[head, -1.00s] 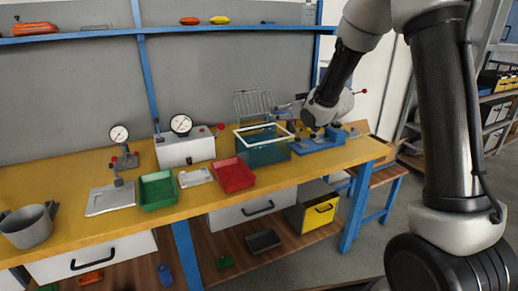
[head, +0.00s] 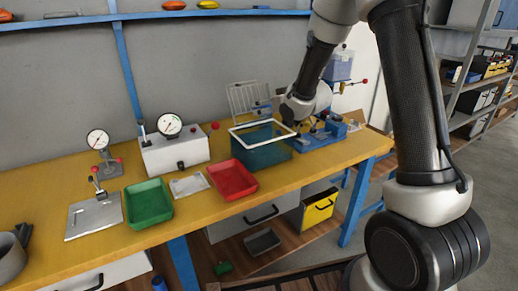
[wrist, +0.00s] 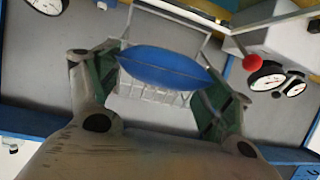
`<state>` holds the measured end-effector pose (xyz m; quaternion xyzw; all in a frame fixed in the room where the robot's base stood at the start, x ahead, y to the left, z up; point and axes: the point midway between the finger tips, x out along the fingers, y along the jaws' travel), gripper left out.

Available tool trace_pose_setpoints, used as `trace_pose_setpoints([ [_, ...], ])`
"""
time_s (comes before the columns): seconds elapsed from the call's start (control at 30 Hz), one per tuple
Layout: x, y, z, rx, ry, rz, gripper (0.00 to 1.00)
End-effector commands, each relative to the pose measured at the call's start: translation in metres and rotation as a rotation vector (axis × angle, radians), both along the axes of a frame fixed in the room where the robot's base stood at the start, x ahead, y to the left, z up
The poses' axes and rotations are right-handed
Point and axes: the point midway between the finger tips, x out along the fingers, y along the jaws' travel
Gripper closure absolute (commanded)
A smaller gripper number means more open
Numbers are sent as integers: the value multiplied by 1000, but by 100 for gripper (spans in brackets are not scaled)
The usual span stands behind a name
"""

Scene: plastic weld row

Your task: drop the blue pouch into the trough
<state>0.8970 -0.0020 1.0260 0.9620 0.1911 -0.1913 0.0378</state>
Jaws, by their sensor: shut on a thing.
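The blue pouch (wrist: 168,68) lies across the jaws of my gripper (wrist: 162,82) in the wrist view, pinched between the two green-padded fingers. In the head view my wrist hides most of the gripper, and I cannot make out the pouch clearly. A teal open-topped box with a white rim (head: 262,154), which looks like the trough, stands on the yellow bench. My wrist is above and behind its right side in the picture. I cannot tell the exact height of the pouch over it.
On the yellow bench (head: 85,245), a red tray (head: 232,180) and a green tray (head: 148,203) stand left of the trough. A white gauge box (head: 175,152) and a wire rack (head: 247,97) stand behind. A blue fixture (head: 320,137) is to the right.

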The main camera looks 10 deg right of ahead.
Motion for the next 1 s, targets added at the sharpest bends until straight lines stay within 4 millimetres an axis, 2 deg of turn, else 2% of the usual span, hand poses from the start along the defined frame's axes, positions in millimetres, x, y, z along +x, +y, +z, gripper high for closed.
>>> trace_pose_setpoints([
  [0.13, 0, 0, -19, -1, 3, 1, 38],
  [0.3, 0, 0, -30, 0, 1, 0, 38],
  [0.6, 0, 0, -32, 0, 0, 0, 38],
  [0.63, 0, 0, -32, 0, 0, 0, 17],
  [0.73, 0, 0, -32, 0, 0, 0, 0],
  [1.0, 0, 0, -32, 0, 0, 0, 0],
])
